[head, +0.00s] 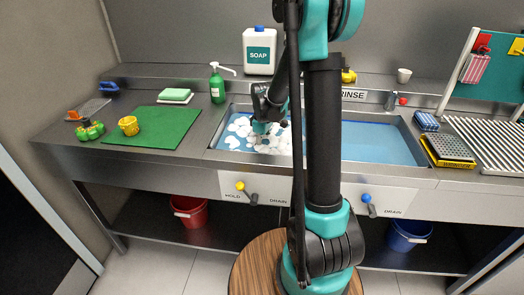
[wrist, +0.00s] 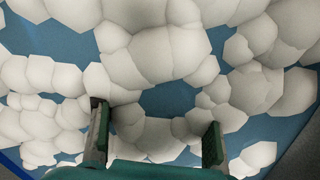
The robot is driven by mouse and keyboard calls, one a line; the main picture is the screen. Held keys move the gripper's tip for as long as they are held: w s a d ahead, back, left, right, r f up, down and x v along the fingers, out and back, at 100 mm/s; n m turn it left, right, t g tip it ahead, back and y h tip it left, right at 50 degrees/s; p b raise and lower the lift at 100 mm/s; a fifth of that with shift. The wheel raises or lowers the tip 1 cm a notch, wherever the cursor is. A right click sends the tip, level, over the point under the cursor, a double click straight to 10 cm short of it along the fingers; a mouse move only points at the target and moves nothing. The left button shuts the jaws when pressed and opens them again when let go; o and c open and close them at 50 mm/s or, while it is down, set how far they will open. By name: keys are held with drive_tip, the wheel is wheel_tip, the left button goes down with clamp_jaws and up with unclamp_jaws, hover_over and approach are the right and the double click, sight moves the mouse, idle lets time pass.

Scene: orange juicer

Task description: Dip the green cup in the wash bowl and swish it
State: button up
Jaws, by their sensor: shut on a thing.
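My gripper (head: 266,104) points down into the left sink basin, the wash bowl (head: 213,140), which holds blue water and white foam (head: 240,127). A teal-green piece, apparently the green cup (head: 262,128), shows below the dark gripper at foam level. In the wrist view the two fingers of my gripper (wrist: 157,125) stand apart, with foam (wrist: 150,55) beyond them. A teal band (wrist: 165,171) crosses the bottom edge between them; I cannot tell how much of it is cup. The cup's lower part and mouth are hidden.
The blue rinse basin (head: 375,145) lies right of my arm. A green soap pump (head: 217,85) and a white soap jug (head: 259,50) stand behind the sink. A ribbed drainboard (head: 490,140) is at right.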

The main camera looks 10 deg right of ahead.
wheel_tip(320, 180, up, 16)
idle(0.8)
drive_tip(key=shift+f, duration=0.1)
